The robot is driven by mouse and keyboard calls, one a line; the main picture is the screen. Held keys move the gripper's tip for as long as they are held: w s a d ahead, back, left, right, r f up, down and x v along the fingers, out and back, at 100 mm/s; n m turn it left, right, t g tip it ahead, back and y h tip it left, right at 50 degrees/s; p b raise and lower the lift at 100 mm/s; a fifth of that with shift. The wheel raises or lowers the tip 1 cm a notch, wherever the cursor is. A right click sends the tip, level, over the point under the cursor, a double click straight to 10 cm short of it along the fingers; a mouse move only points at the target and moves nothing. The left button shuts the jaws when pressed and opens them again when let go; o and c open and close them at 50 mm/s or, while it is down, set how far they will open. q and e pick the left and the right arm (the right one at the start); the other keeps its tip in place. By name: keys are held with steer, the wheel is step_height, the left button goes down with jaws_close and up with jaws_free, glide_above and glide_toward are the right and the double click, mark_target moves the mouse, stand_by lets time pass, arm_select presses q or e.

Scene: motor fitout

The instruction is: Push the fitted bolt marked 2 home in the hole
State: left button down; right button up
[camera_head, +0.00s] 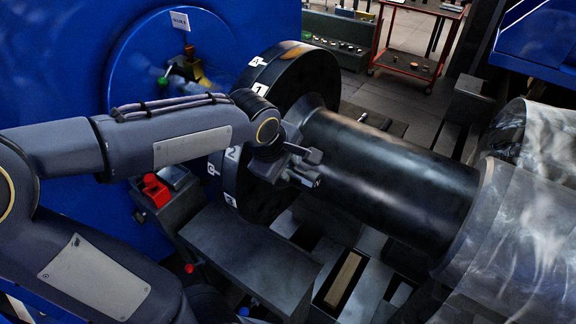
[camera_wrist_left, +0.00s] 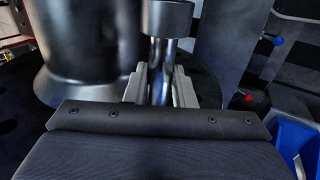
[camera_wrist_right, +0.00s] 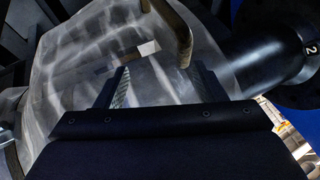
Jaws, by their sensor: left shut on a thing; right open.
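The left wrist view shows my left gripper (camera_wrist_left: 160,85) shut on the shank of a bright metal bolt (camera_wrist_left: 165,55) with a thick dark round head. The shank runs down past the fingers toward the dark flange; its far end and the hole are hidden. In the head view my left gripper (camera_head: 305,170) is at the near face of the black flange (camera_head: 318,75), beside the shaft. A white label 2 (camera_head: 232,153) sits on the flange rim. My right gripper (camera_wrist_right: 163,88) is open and empty over translucent wrapping (camera_wrist_right: 75,85); its arm is not seen in the head view.
The black shaft (camera_head: 395,180) runs right from the flange into wrapped plastic (camera_head: 520,230). A blue machine (camera_head: 60,60) stands left of the flange. A dark block (camera_head: 250,255) lies below my left arm. A red cart (camera_head: 410,60) stands behind.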

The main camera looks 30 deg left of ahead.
arm_select(q)
steer(key=shift+w+a+r, duration=0.1)
steer(key=shift+w+a, duration=0.1)
steer(key=shift+a, duration=1.6)
steer(key=shift+w+a, duration=0.15)
steer(key=shift+a, duration=1.6)
steer(key=c, duration=1.2)
jaws_free()
steer(key=shift+c, duration=0.2)
steer(key=shift+o, duration=0.5)
steer(key=shift+s, duration=0.1)
steer(key=v, duration=0.7)
steer(key=shift+s+r, duration=0.15)
steer(key=shift+r, duration=0.15)
